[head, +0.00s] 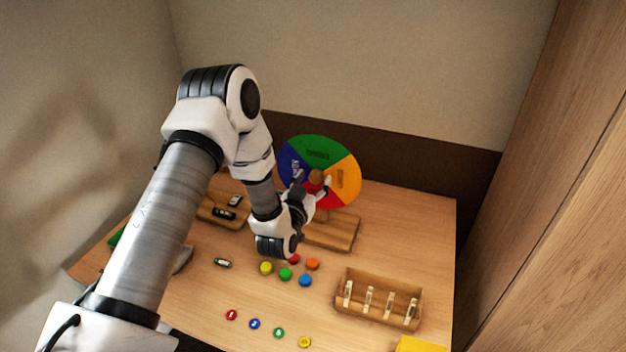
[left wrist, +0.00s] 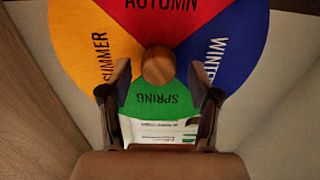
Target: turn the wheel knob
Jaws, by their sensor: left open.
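The season wheel (head: 320,150) stands upright at the back of the table, with green, orange, red and blue quarters. The left wrist view shows the wheel (left wrist: 140,98) with AUTUMN, WINTER, SPRING and SUMMER lettered on it. The round wooden knob (head: 316,176) is at its centre; it also shows in the left wrist view (left wrist: 158,66). My left gripper (head: 312,190) is open in front of the wheel. In the left wrist view its fingers (left wrist: 160,72) appear on both sides of the knob, with visible gaps. Their depth relative to the knob is hard to tell. My right gripper is not in view.
Several coloured discs (head: 285,274) lie in front of the wheel's wooden base (head: 340,232). Numbered buttons (head: 254,324) lie nearer the front. A wooden rack (head: 350,305) stands at the right and a wooden tray (head: 232,219) left of the wheel. A yellow block (head: 420,345) is front right.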

